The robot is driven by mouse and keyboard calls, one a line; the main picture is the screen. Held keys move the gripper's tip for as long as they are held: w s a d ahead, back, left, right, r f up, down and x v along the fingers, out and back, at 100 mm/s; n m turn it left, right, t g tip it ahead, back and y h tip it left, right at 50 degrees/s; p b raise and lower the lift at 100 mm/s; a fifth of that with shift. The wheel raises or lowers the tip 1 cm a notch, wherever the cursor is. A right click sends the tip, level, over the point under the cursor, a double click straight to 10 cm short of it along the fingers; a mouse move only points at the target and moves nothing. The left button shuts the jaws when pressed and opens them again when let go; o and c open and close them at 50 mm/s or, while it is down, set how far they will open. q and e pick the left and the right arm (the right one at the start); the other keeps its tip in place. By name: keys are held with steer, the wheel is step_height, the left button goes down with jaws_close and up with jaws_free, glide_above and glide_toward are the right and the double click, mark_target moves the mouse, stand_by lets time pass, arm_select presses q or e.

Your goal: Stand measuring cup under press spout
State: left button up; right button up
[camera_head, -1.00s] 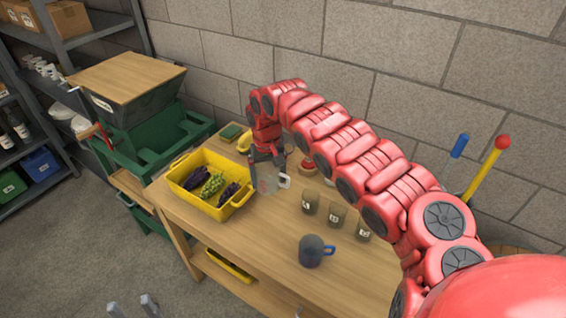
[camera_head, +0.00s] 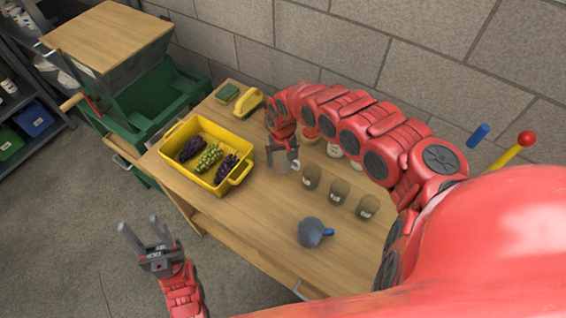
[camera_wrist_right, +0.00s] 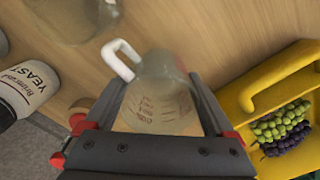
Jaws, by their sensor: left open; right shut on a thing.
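The clear measuring cup with a white handle and red markings (camera_wrist_right: 158,95) sits between the fingers of my right gripper (camera_wrist_right: 160,115) in the right wrist view. My right gripper is shut on the cup. In the head view this gripper (camera_head: 283,157) and the cup (camera_head: 282,169) are to the right of the yellow crate; I cannot tell whether the cup touches the table. The green press (camera_head: 150,105) stands at the far left under a wooden board. I cannot make out its spout. My left gripper (camera_head: 146,240) is open and empty, over the floor in front of the table.
The yellow crate (camera_head: 236,181) holds grapes on the wooden table (camera_head: 240,225). Several dark labelled jars (camera_head: 338,190) stand right of the cup, with a grey jug with a blue handle (camera_head: 311,232) in front. A yellow object (camera_head: 236,103) and green sponge (camera_head: 227,92) lie behind the crate.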

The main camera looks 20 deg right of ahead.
steer(key=shift+f, duration=1.2)
steer(key=shift+f, duration=0.2)
steer(key=o, duration=1.1)
steer(key=shift+r, duration=0.15)
